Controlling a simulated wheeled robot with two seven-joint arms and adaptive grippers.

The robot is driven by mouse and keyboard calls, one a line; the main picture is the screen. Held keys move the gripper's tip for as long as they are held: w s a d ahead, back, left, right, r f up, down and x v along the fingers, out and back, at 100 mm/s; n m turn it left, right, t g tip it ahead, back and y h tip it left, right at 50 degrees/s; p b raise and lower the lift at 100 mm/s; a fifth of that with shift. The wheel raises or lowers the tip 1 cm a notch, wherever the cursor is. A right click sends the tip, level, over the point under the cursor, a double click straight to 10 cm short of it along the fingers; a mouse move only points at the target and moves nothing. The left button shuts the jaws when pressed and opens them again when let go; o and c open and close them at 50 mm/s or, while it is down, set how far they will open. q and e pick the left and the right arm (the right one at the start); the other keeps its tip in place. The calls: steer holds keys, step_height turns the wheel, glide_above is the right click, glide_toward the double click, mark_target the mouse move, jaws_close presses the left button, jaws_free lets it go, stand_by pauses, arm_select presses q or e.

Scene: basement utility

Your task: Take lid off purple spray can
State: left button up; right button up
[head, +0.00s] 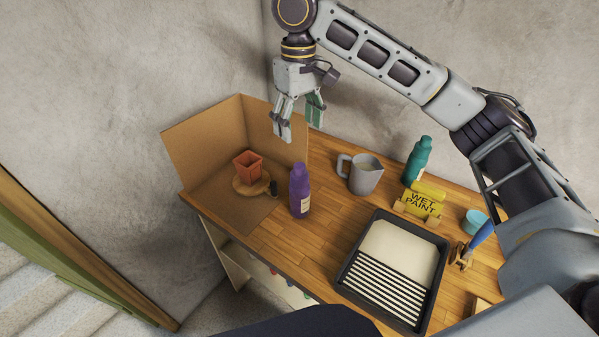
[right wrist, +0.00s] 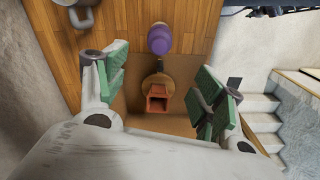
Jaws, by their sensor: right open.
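The purple spray can (head: 300,192) stands upright on the wooden workbench, just right of the cardboard screen, with its purple lid (head: 299,170) on top. In the right wrist view the can (right wrist: 159,38) shows from above, beyond and between the fingers. My right gripper (head: 299,124) is open and empty, pointing down, above and behind the can in the head view. Its green finger pads show in the right wrist view (right wrist: 160,92), wide apart and not touching the can. My left gripper is not in view.
To the right are a grey jug (head: 361,178), a teal bottle (head: 418,160), a yellow wet paint sign (head: 423,200) and a paint tray (head: 352,292). Bare bench (head: 327,232) lies between can and tray.

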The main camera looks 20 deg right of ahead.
mark_target(299, 165)
step_height(299, 165, down, 8)
steer(key=shift+w, duration=0.1)
steer(key=shift+f, duration=0.35)
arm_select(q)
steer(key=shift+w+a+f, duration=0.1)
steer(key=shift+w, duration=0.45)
arm_select(e)
steer(key=shift+f, duration=0.15)
steer(key=shift+d+f, duration=0.1)
steer(key=shift+f, duration=2.35)
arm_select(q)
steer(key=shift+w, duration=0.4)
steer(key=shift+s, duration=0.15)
arm_select(e)
steer(key=c, duration=0.8)
